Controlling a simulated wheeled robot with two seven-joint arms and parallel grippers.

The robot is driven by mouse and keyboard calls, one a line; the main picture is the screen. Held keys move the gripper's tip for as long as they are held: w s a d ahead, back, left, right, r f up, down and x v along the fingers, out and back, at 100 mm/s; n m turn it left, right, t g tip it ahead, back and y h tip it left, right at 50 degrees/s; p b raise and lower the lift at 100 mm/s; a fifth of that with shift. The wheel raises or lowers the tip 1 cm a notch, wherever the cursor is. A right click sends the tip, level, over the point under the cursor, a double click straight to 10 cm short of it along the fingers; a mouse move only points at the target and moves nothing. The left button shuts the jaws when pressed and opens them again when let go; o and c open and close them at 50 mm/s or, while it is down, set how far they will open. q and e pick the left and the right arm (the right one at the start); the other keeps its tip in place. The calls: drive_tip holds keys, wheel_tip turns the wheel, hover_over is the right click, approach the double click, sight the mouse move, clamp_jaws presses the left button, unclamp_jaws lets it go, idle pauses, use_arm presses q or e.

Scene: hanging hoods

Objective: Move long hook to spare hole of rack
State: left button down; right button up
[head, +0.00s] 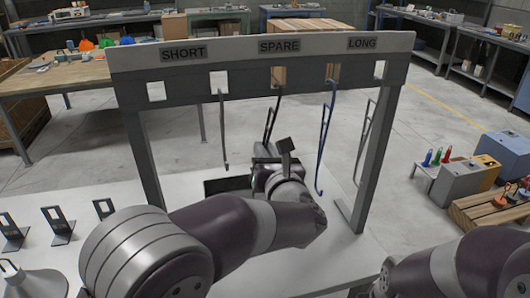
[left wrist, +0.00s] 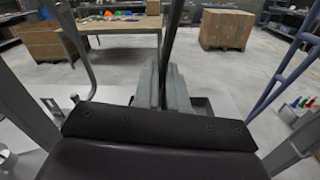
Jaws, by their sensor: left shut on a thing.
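The spare hole (head: 278,76) is under the middle sign. A dark long hook (head: 271,118) stands upright below it, its top close to the hole; I cannot tell whether it is seated there. My left gripper (head: 265,150) is shut on its lower part. The left wrist view shows the dark shaft (left wrist: 168,40) rising from between the fingers. My right arm shows at lower right; its gripper is out of view.
A grey hook (head: 223,130) hangs left of the held hook; a blue hook (head: 325,140) and another grey one (head: 364,140) hang to its right. Small black stands (head: 57,225) and a pale hood (head: 32,282) are on the white table at left.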

use_arm(q)
drive_tip(key=c, duration=1.1)
unclamp_jaws()
drive_tip(key=shift+f, duration=0.1)
